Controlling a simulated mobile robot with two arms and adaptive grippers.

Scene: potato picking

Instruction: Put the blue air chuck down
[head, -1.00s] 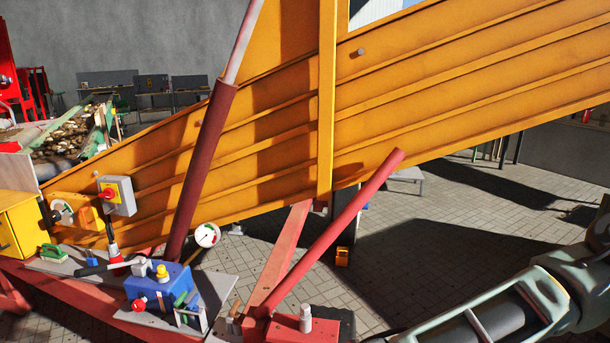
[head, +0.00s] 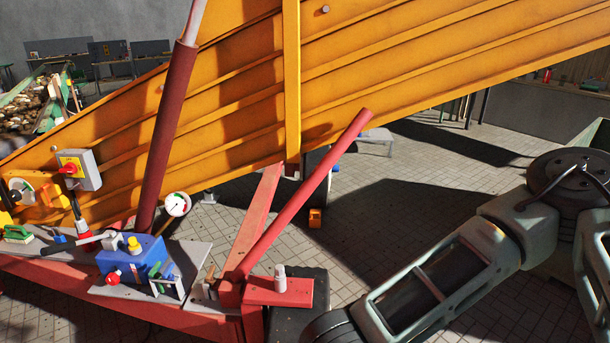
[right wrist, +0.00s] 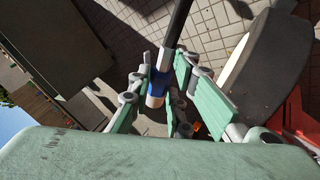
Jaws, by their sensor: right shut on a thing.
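The blue air chuck (right wrist: 157,84) is in the right wrist view, with a black hose or tube running up from it. My right gripper (right wrist: 160,92) is shut around it, its green-grey fingers on both sides. The chuck is held in the air above a tiled floor. In the head view my right arm crosses the lower right, but its gripper and the chuck are out of that picture. My left gripper shows in neither view.
A red frame (head: 200,324) carries a blue box (head: 130,258), a pressure gauge (head: 177,204) and a white bottle (head: 280,277) on a red plate (head: 300,293). A sloping orange conveyor (head: 220,130) stands behind. A small orange block (head: 315,217) is on the tiled floor (head: 400,210).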

